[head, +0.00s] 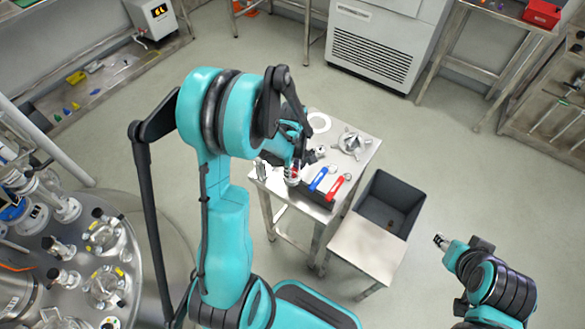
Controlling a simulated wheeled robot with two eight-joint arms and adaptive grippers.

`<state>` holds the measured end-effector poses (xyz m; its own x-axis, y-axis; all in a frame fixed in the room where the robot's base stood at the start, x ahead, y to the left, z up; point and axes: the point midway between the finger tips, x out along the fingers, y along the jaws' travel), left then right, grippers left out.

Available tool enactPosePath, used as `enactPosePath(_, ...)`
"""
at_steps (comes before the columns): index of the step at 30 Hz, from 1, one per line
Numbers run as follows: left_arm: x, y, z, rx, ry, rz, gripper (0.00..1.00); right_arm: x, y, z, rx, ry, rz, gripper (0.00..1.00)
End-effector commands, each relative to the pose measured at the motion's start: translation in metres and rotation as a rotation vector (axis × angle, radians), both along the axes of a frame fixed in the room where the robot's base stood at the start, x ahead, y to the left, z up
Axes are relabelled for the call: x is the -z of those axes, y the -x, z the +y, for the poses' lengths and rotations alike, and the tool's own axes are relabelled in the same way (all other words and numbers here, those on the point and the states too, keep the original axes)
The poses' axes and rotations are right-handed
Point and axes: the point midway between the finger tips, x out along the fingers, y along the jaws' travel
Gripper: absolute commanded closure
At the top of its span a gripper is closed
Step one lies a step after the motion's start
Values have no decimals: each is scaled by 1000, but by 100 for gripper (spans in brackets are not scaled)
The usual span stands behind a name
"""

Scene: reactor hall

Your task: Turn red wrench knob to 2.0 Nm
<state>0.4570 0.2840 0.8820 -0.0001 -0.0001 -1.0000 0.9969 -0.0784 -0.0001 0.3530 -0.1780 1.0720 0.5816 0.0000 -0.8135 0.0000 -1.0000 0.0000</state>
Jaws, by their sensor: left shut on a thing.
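My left gripper (292,162) reaches down over the left part of a small metal table (268,183). It is shut on a small red-and-pale thing (292,176), partly hidden by the fingers; I cannot tell whether this is the wrench knob. A red-handled tool (336,188) and a blue-handled tool (319,179) lie side by side at a dark holder (315,193), to the right of the gripper. Any number on a knob is too small to read. My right gripper (440,240) is at the lower right, away from the table, its fingers too small to judge.
A metal flanged part (352,143) and a white ring (319,122) lie at the table's back. A dark open bin (390,204) and a lower pale stand (367,248) are to the right. Round steel equipment (75,240) fills the left. Open floor lies behind the table.

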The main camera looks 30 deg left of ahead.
Motion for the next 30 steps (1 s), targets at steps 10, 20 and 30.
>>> enactPosePath(10,1,0,0,77,0,0,100,4,0,0,0,0,0,60)
enactPosePath(20,1,0,0,335,0,0,100,13,0,0,0,0,0,60)
enactPosePath(30,1,0,0,659,0,0,100,22,0,0,0,0,0,60)
